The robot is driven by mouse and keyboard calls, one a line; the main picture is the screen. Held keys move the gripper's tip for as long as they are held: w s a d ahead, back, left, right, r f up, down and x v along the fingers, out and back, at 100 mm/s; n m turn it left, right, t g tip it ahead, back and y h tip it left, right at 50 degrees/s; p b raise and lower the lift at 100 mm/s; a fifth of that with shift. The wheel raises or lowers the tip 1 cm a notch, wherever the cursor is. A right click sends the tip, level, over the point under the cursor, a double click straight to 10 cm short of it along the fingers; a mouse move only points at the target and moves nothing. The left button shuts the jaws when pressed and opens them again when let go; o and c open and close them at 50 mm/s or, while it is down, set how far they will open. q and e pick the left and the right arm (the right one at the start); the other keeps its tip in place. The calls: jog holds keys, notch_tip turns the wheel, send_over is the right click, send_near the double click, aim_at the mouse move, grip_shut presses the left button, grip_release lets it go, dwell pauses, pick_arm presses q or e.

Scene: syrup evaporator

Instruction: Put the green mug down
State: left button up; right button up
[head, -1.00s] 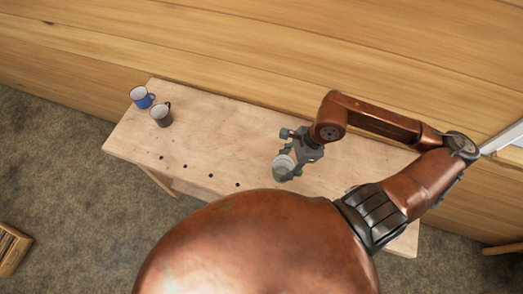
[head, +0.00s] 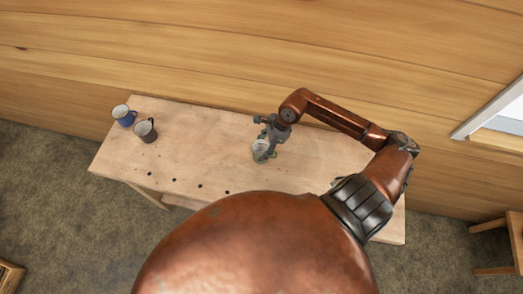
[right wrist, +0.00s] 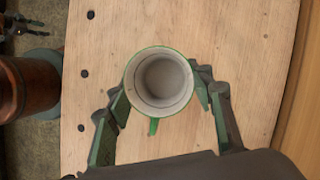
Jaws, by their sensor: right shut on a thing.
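The green mug (head: 259,154) has a pale inside and is upright over the middle of the wooden table (head: 205,150). In the right wrist view the green mug (right wrist: 160,82) shows its green rim and handle from above. My right gripper (head: 266,146) is shut on it, and in the right wrist view my right gripper (right wrist: 160,92) has one finger on each side of the mug. I cannot tell whether its base touches the tabletop. My left gripper is not in the head view.
A wooden wall (head: 200,60) rises behind. The tabletop between the grey mug and my gripper is clear.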

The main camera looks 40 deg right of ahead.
aim_at(261, 152)
jog(key=shift+w+f, duration=0.35)
jog(key=shift+f, duration=1.55)
jog(key=shift+f, duration=0.1)
jog(key=shift+f, duration=0.1)
jog(key=o, duration=1.2)
jog(key=shift+o, duration=0.2)
